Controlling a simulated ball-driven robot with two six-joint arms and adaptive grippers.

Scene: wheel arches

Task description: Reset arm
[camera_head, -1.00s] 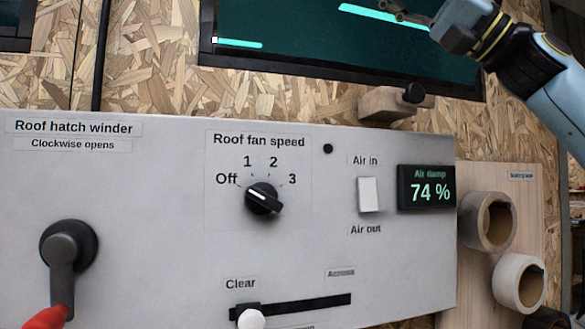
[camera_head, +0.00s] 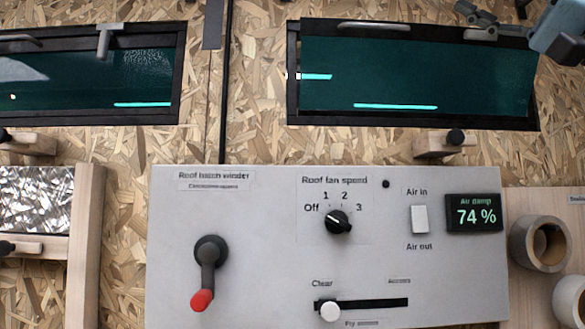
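My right arm comes in at the top right corner. Its dark gripper (camera_head: 478,14) is at the top edge of the right window (camera_head: 420,75), close to a grey window handle (camera_head: 480,34). I cannot tell whether it touches the handle or how its fingers are set. My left gripper is out of view. The grey control panel (camera_head: 255,285) holds a winder crank with a red knob (camera_head: 203,299) pointing down, a black fan knob (camera_head: 338,222), a white air switch (camera_head: 420,219), and a slider (camera_head: 329,310) at its left end by "Clear". The air damp display (camera_head: 474,214) reads 74 %.
A second window (camera_head: 90,80) with a T-shaped handle (camera_head: 105,40) is at upper left. Wooden blocks with black knobs sit below the windows, one (camera_head: 440,144) above the panel. Round tubes (camera_head: 541,243) stick out at right. A wood-framed shiny panel (camera_head: 35,200) is at left.

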